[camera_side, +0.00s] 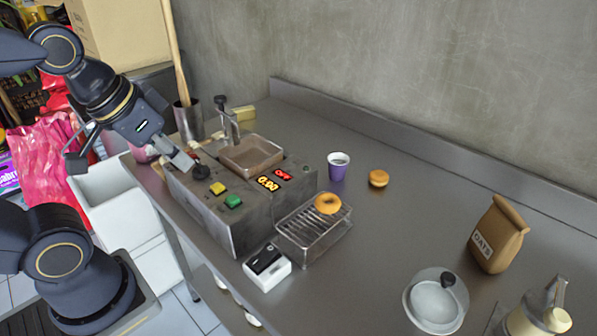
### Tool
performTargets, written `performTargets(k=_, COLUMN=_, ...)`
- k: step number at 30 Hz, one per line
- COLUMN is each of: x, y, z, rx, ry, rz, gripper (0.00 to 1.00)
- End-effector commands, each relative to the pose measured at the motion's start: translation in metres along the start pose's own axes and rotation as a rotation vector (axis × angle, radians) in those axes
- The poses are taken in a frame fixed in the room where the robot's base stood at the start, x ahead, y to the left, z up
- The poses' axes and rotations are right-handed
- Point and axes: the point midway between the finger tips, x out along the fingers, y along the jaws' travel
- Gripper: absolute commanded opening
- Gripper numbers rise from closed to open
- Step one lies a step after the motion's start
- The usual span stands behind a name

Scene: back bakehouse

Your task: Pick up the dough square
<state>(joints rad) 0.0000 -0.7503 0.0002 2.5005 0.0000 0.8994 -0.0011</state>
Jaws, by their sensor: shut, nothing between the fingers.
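I cannot clearly make out a dough square in this view. A small pale yellow block (247,113) lies behind the machine near the back wall, and I cannot tell what it is. My gripper (188,166) is shut with nothing between the fingers. It points down at the left end of the grey machine (240,222), close to a black knob (201,172); I cannot tell whether they touch. A ring doughnut (328,203) sits on a wire rack (313,230), and a round bun (378,178) lies on the counter to the right.
The machine has a brown basin (250,154), a yellow button (217,188), a green button (233,201) and a red display. A purple cup (338,168), an oats bag (498,236) and a glass-lidded dish (434,302) stand rightward. The counter's back right is clear.

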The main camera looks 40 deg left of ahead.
Motion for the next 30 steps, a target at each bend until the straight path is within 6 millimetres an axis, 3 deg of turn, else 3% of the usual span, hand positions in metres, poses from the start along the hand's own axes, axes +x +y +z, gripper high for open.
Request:
performTargets(k=3, x=0.0000, y=0.0000, z=-0.0001, rx=0.001, ry=0.000, rz=0.000, gripper=0.01)
performTargets(k=26, x=-0.0001, y=0.0000, z=-0.0001, rx=0.001, ry=0.000, rz=0.000, gripper=0.80)
performTargets(k=30, x=-0.0001, y=0.0000, z=-0.0001, rx=0.001, ry=0.000, rz=0.000, gripper=0.82)
